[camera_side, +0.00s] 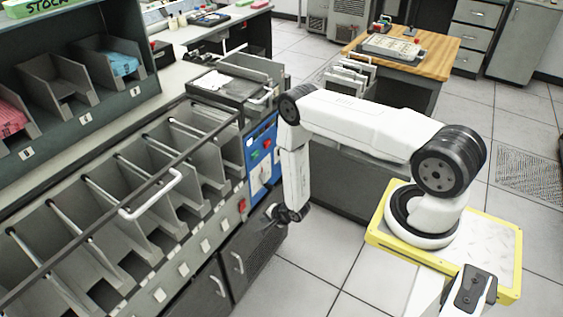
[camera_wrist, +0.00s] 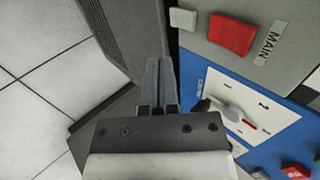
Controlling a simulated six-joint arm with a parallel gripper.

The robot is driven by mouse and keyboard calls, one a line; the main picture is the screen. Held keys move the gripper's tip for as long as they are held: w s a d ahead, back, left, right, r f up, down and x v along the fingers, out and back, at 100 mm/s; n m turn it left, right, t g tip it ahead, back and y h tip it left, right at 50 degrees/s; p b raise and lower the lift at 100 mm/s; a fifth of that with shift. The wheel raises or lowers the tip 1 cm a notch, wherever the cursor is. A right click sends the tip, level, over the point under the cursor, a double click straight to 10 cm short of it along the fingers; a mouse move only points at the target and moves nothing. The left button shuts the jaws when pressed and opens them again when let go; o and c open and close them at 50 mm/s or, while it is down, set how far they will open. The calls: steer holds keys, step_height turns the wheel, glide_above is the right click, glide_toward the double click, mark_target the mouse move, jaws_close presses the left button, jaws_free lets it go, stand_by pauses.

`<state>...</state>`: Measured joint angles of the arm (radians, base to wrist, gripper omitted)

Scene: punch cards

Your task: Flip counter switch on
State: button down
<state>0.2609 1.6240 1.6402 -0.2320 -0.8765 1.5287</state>
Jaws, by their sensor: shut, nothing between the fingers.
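My gripper (camera_wrist: 159,62) is shut and empty, with its two fingers side by side in the wrist view. In the side view my gripper (camera_side: 268,217) hangs low in front of the cabinet, just below the control panel. The blue control panel (camera_side: 250,158) sits at the right end of the sorter. In the wrist view, a dark rotary knob with a pale lever (camera_wrist: 225,108) is on a white plate, right of my fingers and partly behind the gripper body. A red switch (camera_wrist: 232,34) marked MAIN is above it. I cannot read a counter label on any switch.
A pale square button (camera_wrist: 183,18) is beside the red switch. Red and green buttons (camera_wrist: 296,171) show at the lower right. The sorter's open bins (camera_side: 130,215) stand left of the arm. A wooden-topped table (camera_side: 430,45) is behind it. The tiled floor (camera_side: 310,275) is clear.

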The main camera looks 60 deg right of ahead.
mark_target(245, 217)
steer(key=v, duration=0.6)
steer(key=shift+s+r, duration=0.1)
stand_by(0.5)
steer(key=shift+s+a+f, duration=0.2)
steer(key=shift+a+f, duration=0.05)
steer(key=shift+f, duration=0.5)
steer(key=shift+w+f, duration=0.1)
steer(key=shift+w+r+x, duration=0.3)
steer(key=shift+x, duration=1.85)
steer(key=shift+w+r+x, duration=0.3)
steer(key=shift+w+x, duration=0.05)
steer(key=shift+x, duration=1.75)
steer(key=shift+w+r+x, duration=0.3)
steer(key=shift+x, duration=1.85)
